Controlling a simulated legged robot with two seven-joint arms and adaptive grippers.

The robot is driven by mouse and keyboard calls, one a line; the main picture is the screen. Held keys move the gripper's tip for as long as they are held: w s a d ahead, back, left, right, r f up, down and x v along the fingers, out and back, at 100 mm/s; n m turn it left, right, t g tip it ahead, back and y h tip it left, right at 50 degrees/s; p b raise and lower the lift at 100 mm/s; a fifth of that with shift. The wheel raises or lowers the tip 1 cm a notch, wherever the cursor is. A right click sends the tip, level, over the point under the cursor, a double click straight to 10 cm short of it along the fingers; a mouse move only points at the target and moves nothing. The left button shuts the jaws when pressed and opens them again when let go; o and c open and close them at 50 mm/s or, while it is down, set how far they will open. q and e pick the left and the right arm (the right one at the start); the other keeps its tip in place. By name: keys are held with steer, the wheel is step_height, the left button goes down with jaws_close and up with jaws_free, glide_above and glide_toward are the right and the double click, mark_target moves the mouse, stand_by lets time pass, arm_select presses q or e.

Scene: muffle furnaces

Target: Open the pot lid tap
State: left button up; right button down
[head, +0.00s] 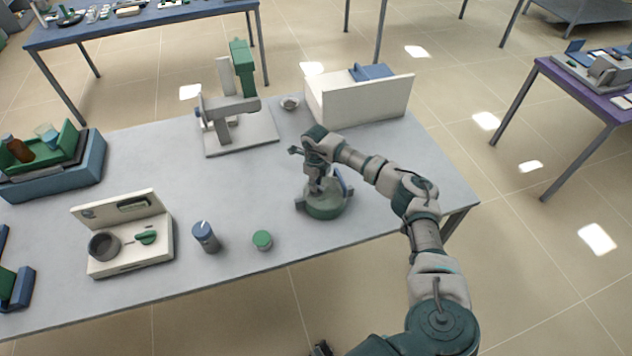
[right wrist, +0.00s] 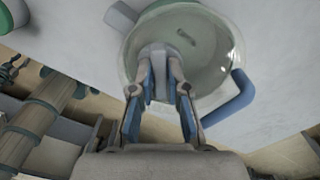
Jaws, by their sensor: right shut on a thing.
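The pot (head: 325,207) stands near the right end of the grey table, with a green base and a blue handle at its side. In the right wrist view its clear round lid (right wrist: 215,45) fills the upper middle, and a blue handle (right wrist: 235,98) curves out at the right. My right gripper (head: 316,183) is above the pot. It is shut on the grey tap (right wrist: 160,80) on top of the lid, with a blue-padded finger on each side. The gripper hides part of the tap, so its turn is hard to tell. My left gripper is not in view.
A small green-topped jar (head: 263,241) and a blue-topped grey cylinder (head: 206,237) stand left of the pot. Farther left is a white device (head: 125,240) with a green knob. A white box (head: 358,101) and a grey stand (head: 241,135) are behind. The table's front edge is close.

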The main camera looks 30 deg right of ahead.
steer(key=shift+s+a+m+p, duration=0.1)
steer(key=shift+m+p, duration=0.3)
steer(key=shift+m, duration=1)
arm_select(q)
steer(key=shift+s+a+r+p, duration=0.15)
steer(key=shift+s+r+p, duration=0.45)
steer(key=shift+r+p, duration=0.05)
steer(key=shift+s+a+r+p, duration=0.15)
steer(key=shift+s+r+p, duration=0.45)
arm_select(e)
steer(key=m, duration=0.4)
steer(key=shift+f+m, duration=0.15)
steer(key=shift+m, duration=0.15)
steer(key=c, duration=1.1)
jaws_free()
steer(key=shift+c, duration=0.2)
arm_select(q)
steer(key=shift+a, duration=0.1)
